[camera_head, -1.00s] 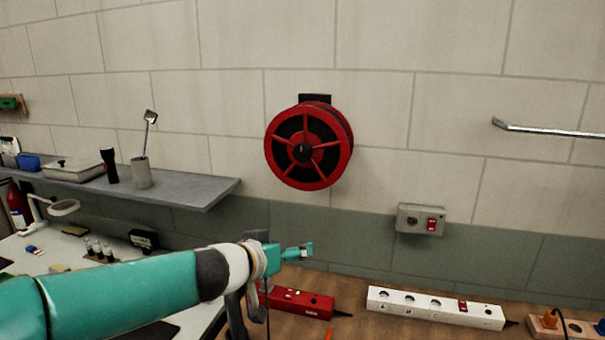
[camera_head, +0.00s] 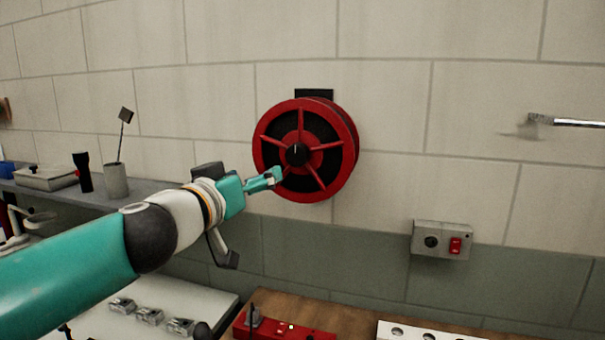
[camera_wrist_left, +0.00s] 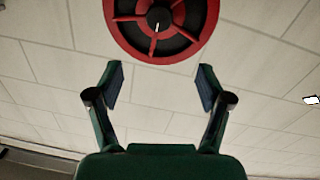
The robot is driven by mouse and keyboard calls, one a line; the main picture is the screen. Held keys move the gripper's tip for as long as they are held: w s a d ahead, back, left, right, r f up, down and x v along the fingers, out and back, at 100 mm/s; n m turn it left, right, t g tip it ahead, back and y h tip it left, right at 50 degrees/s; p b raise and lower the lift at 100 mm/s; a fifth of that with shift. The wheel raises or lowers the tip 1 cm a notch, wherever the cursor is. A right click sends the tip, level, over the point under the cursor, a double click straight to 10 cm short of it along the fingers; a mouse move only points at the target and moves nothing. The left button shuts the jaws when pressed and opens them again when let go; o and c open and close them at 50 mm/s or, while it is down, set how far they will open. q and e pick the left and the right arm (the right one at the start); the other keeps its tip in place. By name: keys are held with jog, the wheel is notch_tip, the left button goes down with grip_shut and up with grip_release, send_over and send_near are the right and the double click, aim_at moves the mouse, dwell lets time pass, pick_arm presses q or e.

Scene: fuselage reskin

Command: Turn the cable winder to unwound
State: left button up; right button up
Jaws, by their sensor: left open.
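The cable winder (camera_head: 338,145) is a red spoked reel with a black hub, fixed to the wall by a black bracket. Its hub has a small pale mark. My left gripper (camera_head: 272,178) is at the reel's lower left in the head view, overlapping its rim in the picture. In the left wrist view the winder (camera_wrist_left: 196,30) is beyond the fingertips at the top, its upper part cut off. The left gripper (camera_wrist_left: 160,85) is open with nothing between its fingers. I cannot tell any contact with the reel. My right gripper is not in view.
A grey switch box (camera_head: 441,240) with a red switch is on the wall at lower right. A metal bar (camera_head: 575,122) sticks out at right. A shelf (camera_head: 150,188) with a cup (camera_head: 116,180) and a flashlight (camera_head: 83,172) is at left. The wall around the reel is clear.

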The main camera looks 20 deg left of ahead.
pick_arm(q)
jog(key=f, duration=0.1)
jog(key=p, duration=0.5)
send_near(295, 158)
jog(key=w, duration=0.7)
jog(key=shift+w+d+r, duration=0.1)
jog(key=shift+w+d, duration=0.2)
jog(key=shift+w, duration=0.75)
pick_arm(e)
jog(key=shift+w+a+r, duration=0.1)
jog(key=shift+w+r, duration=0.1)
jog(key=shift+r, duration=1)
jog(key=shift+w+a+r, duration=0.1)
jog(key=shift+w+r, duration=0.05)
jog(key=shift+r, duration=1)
pick_arm(q)
jog(key=c, duration=1.2)
jog(key=shift+o, duration=0.2)
